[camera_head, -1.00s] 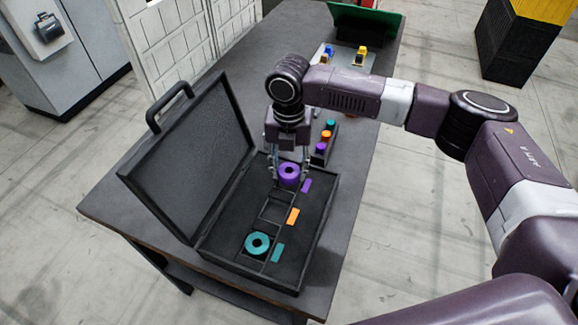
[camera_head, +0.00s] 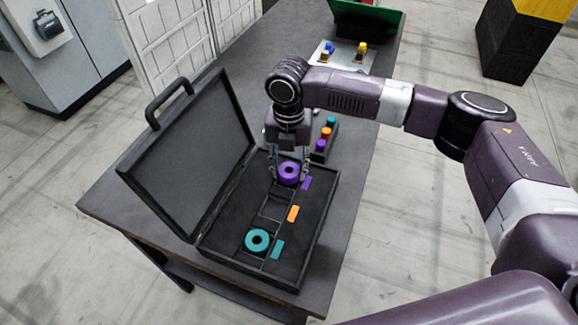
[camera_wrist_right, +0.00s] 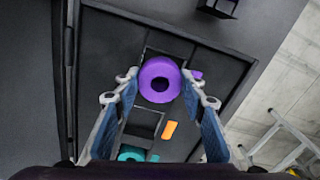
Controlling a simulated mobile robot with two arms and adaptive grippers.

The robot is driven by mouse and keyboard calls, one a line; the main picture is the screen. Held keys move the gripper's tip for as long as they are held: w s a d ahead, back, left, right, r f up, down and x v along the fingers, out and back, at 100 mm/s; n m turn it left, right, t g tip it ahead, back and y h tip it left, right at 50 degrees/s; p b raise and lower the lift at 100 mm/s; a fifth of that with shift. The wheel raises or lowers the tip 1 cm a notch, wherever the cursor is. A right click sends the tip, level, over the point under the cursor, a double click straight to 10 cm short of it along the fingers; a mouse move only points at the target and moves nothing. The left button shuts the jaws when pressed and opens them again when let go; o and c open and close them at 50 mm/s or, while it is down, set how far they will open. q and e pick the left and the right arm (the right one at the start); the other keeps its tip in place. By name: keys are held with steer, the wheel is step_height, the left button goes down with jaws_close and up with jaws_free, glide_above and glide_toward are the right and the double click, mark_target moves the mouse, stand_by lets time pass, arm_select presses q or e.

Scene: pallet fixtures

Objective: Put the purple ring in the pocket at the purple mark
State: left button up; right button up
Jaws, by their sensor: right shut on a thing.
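The purple ring (camera_head: 288,173) is between the fingers of my right gripper (camera_head: 290,177), which is shut on it. It is over the case's far pocket, beside the purple mark (camera_head: 307,183). The frames do not show clearly whether it touches the pocket floor. In the right wrist view the ring (camera_wrist_right: 160,79) lies flat between the fingertips (camera_wrist_right: 161,82), and part of the dark pocket shows beyond it. The purple mark (camera_wrist_right: 197,75) peeks out behind the right finger. The open black case (camera_head: 223,249) lies on the table. My left gripper is not in view.
A teal ring (camera_head: 257,241) sits in the near pocket by a teal mark (camera_head: 277,250). The middle pocket (camera_head: 273,207), by an orange mark (camera_head: 293,213), is empty. The case lid (camera_head: 190,155) stands open at left. A rack with small coloured pieces (camera_head: 325,139) stands behind.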

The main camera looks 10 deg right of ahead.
steer(key=shift+f, duration=0.3)
steer(key=o, duration=1.3)
steer(key=shift+o, duration=0.4)
steer(key=o, duration=0.4)
steer(key=shift+c, duration=0.2)
steer(key=shift+r, duration=0.1)
step_height(320, 180, up, 9)
steer(key=p, duration=0.9)
steer(key=shift+p, duration=0.4)
